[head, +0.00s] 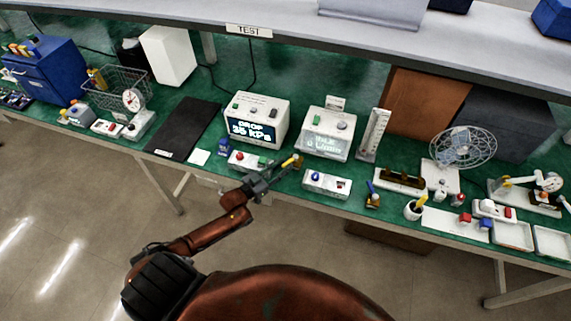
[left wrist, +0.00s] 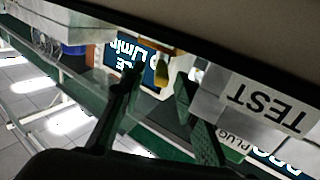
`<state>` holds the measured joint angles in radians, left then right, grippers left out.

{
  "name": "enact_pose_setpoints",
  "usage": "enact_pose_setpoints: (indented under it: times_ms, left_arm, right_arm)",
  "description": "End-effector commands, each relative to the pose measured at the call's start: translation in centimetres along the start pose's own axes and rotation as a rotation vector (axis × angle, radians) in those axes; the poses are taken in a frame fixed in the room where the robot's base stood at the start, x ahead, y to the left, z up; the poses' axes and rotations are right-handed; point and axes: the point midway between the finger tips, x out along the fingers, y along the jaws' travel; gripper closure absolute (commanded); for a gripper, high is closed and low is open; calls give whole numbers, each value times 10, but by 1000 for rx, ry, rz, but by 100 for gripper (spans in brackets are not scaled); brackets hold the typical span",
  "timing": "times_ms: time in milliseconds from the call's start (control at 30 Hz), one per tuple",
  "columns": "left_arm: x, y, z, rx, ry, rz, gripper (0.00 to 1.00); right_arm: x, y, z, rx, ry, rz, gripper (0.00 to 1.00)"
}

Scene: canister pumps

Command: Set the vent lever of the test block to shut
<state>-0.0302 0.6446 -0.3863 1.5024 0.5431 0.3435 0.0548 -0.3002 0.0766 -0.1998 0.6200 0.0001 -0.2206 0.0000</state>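The test block (head: 250,160) is a low white box with a red knob and green part at the bench's front edge, below the pressure display unit. A yellow lever (head: 289,161) shows at its right end; whether it is set open or shut is too small to tell. My left gripper (head: 270,181) is just in front of the block and hides part of it. In the left wrist view its two dark fingers (left wrist: 158,78) are apart, with the yellow lever (left wrist: 162,72) seen between the tips. I cannot tell if they touch it. My right gripper is out of view.
The DROP display unit (head: 257,120) and a flow display unit (head: 326,134) stand behind. Another low white block (head: 327,184) lies to the right. A black mat (head: 184,128) lies to the left. A shelf (head: 300,38) overhangs the back of the green bench.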

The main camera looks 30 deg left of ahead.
Motion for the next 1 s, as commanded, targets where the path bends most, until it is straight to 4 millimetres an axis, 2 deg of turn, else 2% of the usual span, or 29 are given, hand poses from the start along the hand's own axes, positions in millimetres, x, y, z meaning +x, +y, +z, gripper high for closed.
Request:
enact_pose_setpoints:
  times_ms: [133, 467, 900, 1000]
  left_arm:
    - [12, 0, 0, -1, 0, -1, 71]
    - [16, 0, 0, -1, 0, -2, 71]
    - [15, 0, 0, 0, 0, -2, 100]
    - [15, 0, 0, 0, 0, -2, 100]
  right_arm:
    - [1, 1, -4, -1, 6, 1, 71]
    - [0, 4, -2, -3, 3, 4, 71]
    - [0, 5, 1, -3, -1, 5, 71]
    - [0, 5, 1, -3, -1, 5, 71]
